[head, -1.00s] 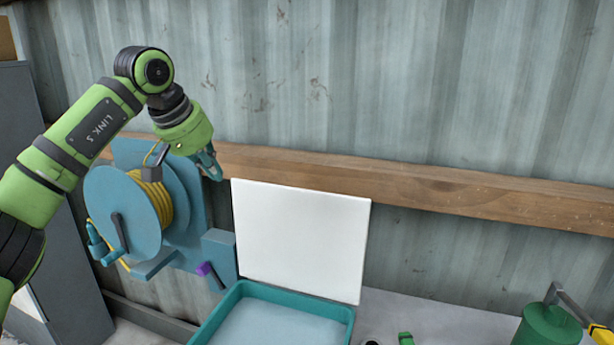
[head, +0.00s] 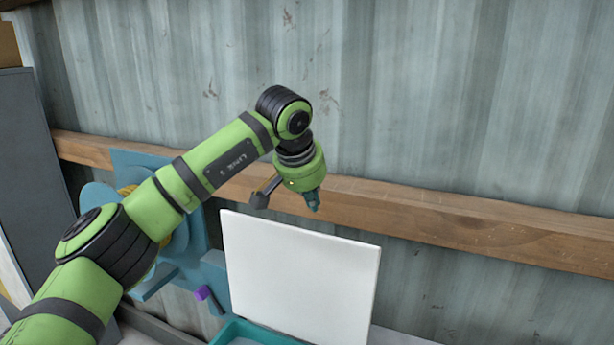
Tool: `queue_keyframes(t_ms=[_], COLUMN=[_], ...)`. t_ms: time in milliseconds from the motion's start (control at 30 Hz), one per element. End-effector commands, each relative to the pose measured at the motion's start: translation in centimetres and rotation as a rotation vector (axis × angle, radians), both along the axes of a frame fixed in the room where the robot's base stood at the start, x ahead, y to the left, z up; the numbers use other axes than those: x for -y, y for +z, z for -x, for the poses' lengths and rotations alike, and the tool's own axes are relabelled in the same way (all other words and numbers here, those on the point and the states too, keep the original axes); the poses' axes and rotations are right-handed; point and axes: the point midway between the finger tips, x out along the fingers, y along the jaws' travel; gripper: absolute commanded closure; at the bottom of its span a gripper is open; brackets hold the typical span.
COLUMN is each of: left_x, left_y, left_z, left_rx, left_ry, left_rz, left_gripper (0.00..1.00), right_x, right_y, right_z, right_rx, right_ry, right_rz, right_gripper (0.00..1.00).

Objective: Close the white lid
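The white lid (head: 298,278) stands upright, tilted back, at the back edge of a teal box (head: 245,333). Only a small part of the box shows at the bottom edge of the head view. My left gripper (head: 313,204) is above and near the lid's top edge, pointing down. Its fingers look close together, but their opening is too small to tell, and I see nothing held. Whether it is in front of or behind the lid is hard to tell. My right gripper is not in view.
A wooden beam (head: 450,220) runs along the corrugated metal wall (head: 480,100) behind the lid. A blue hose reel (head: 100,200) hangs at the left, partly hidden by my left arm. A grey cabinet (head: 35,170) stands at the far left.

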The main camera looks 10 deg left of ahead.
Motion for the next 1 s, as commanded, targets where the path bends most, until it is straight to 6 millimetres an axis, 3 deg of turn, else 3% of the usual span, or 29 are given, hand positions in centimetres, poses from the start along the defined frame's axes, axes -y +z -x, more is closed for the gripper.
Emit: queue_keyframes(t_ms=[100,500,1000], left_x=[0.1,-0.6,-0.6], left_y=[-1.6,-2.2,-2.3], left_z=[-0.7,2.7,3.0], left_rx=[-0.001,0.0,0.004], left_ry=[-0.001,-0.001,0.0], left_rz=[0.003,0.0,0.002], left_gripper=[1.0,1.0,1.0], right_x=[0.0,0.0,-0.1], right_y=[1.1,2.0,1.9], right_z=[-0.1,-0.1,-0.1], right_rx=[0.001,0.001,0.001], right_ry=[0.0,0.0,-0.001], right_rz=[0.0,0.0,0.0], right_gripper=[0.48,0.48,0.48])
